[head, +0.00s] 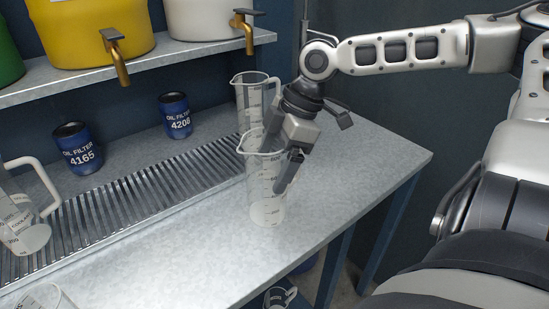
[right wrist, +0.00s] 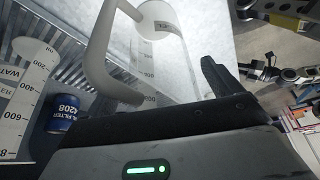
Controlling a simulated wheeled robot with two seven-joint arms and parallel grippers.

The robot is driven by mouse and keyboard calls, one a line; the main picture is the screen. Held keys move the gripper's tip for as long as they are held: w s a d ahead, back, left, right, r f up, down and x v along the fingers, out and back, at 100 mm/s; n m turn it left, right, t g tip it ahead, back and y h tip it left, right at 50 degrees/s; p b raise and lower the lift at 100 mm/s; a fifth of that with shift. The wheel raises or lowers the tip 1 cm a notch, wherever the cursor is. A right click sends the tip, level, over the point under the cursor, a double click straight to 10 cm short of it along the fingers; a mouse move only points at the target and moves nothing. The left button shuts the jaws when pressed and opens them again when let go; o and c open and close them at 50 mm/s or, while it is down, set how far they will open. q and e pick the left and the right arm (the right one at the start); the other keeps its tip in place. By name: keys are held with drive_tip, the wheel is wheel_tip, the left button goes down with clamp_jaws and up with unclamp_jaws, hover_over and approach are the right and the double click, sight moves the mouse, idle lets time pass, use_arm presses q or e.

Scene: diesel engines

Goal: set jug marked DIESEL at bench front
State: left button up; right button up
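A clear measuring jug (head: 265,190) stands upright on the front part of the bench, near its right end. Its name marking is not readable, so I cannot tell whether it says DIESEL. My right gripper (head: 280,162) is at this jug's upper right side, with its fingers apart. In the right wrist view the jug (right wrist: 155,45) and its white handle (right wrist: 98,45) show just beyond the gripper, and one dark finger (right wrist: 216,78) stands right of them. I cannot tell whether the handle lies between the fingers. My left gripper is out of view.
A jug marked WATER (right wrist: 18,105) also shows behind in the head view (head: 247,95). A coolant jug (head: 25,235) stands on the slatted grate (head: 150,180); another jug (head: 45,297) is partly cut off. Oil filters 4165 (head: 77,150) and 4208 (head: 176,118) stand behind. The front middle bench (head: 190,250) is clear.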

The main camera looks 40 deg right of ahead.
drive_tip(key=shift+d+r, duration=0.1)
drive_tip(key=shift+r, duration=0.4)
use_arm(q)
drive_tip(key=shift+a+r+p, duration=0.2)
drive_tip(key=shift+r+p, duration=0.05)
drive_tip(key=shift+p, duration=0.5)
use_arm(e)
drive_tip(key=v, duration=1.1)
drive_tip(key=shift+r, duration=0.1)
